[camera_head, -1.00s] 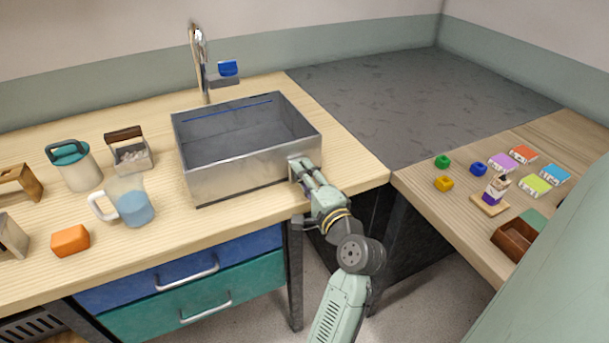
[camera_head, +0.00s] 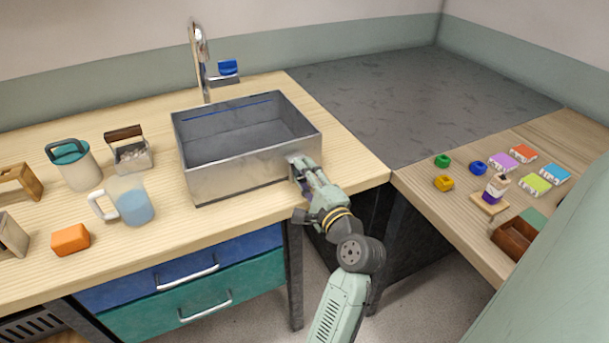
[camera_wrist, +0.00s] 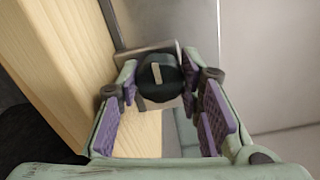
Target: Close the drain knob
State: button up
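The drain knob (camera_wrist: 162,74) is round and dark with a pale line mark. It sits in front of a square metal plate on the sink's outer wall, seen in the wrist view. My gripper (camera_wrist: 160,84) has one fingertip on each side of the knob, close against it, and looks shut on it. In the head view my gripper (camera_head: 302,168) is at the right end of the sink's front wall and hides the knob. The metal sink (camera_head: 240,174) stands on the wooden counter. The mark runs nearly upright in the wrist view.
The faucet (camera_head: 200,60) with a blue-topped handle stands behind the sink. A jug (camera_head: 134,206), an orange block (camera_head: 71,240) and other containers stand to the left. Small coloured objects sit on the right counter (camera_head: 440,203). The grey surface behind it is clear.

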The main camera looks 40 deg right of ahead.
jog(key=o, duration=0.4)
jog(key=shift+o, duration=0.2)
jog(key=shift+s, duration=0.15)
jog(key=v, duration=0.7)
jog(key=shift+s, duration=0.4)
jog(key=shift+a+r, duration=0.1)
